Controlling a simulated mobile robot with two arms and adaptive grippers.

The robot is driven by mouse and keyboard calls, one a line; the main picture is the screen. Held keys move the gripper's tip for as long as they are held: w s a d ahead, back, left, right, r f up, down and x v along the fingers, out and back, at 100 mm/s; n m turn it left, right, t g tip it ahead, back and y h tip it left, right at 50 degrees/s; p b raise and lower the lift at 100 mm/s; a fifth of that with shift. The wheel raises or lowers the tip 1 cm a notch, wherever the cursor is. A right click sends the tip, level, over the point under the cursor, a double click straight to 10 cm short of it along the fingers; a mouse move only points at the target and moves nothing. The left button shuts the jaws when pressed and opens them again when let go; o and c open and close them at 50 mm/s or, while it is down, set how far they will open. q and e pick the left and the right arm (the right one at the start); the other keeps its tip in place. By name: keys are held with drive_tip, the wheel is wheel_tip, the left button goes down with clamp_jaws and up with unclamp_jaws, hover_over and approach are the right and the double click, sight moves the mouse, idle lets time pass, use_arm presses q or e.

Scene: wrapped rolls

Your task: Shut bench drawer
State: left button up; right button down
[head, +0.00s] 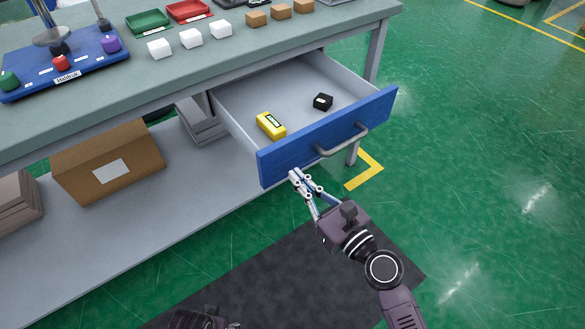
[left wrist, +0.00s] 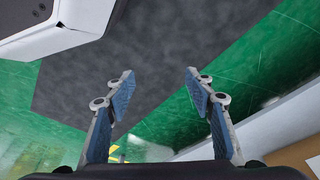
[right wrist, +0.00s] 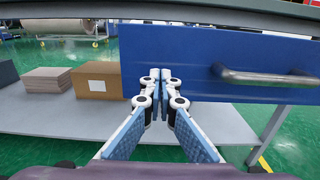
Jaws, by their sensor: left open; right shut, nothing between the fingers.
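The bench drawer (head: 330,137) with a blue front and a grey bar handle (head: 343,140) is pulled out from the bench. A yellow item (head: 270,125) and a small black box (head: 323,102) lie inside it. My right gripper (head: 298,178) is shut and empty, its tips close to the lower left part of the drawer front. In the right wrist view the shut fingertips (right wrist: 160,76) overlap the blue front (right wrist: 185,50), left of the handle (right wrist: 265,77); I cannot tell whether they touch. My left gripper (left wrist: 157,80) is open and empty above the floor.
The bench top (head: 270,45) holds a blue tray (head: 70,70), white and brown boxes, and green and red trays. A cardboard box (head: 108,160) stands on the lower shelf (head: 150,215). A dark mat (head: 280,280) lies on the green floor; the floor to the right is clear.

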use_arm(q)
drive_tip(key=shift+f, duration=0.1)
use_arm(e)
drive_tip(key=shift+x, duration=1.35)
drive_tip(key=shift+w, duration=0.1)
